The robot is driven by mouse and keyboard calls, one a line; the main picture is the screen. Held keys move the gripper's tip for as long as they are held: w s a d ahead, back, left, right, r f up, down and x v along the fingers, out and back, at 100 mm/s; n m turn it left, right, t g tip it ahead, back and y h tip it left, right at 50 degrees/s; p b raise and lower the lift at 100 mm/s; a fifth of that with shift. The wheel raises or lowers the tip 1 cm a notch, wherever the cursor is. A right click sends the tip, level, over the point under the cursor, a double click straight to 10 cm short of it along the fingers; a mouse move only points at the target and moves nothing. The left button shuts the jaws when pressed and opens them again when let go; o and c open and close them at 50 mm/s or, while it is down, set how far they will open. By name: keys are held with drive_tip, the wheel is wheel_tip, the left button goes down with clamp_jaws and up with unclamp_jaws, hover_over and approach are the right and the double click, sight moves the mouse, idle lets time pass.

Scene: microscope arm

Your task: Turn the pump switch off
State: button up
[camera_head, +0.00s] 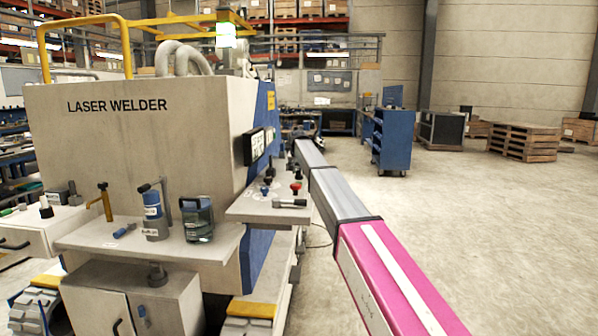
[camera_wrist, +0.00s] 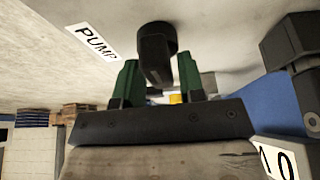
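The pump switch (camera_wrist: 156,48) is a black rotary knob with a bar-like handle, on a pale panel in the wrist view. A white PUMP label (camera_wrist: 92,43) lies on the panel to its left. My gripper (camera_wrist: 158,62) has two green fingers, spread apart on either side of the handle. Narrow gaps show between fingers and handle, so it does not look clamped. Contact at the tips is hard to judge. In the head view, my grey and pink arm reaches forward past the right side of the laser welder (camera_head: 140,140); gripper and pump switch are not discernible there.
In the head view, a side shelf (camera_head: 262,209) carries small knobs, and a blue cart (camera_head: 391,140) stands farther back.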

clamp_jaws()
drive_tip(key=shift+n, duration=0.3)
drive_tip(key=n+y, duration=0.1)
drive_tip(key=n, duration=0.2)
drive_tip(key=n+y, duration=0.1)
drive_tip(key=n, duration=0.2)
drive_tip(key=shift+g+y, duration=0.3)
drive_tip(key=n, duration=0.2)
drive_tip(key=n+g+y, duration=0.1)
drive_tip(key=n, duration=0.2)
drive_tip(key=shift+n+g+y, duration=0.3)
drive_tip(key=n+g, duration=0.2)
drive_tip(key=n, duration=0.3)
drive_tip(key=shift+n, duration=0.3)
drive_tip(key=shift+o, duration=1.9)
unclamp_jaws()
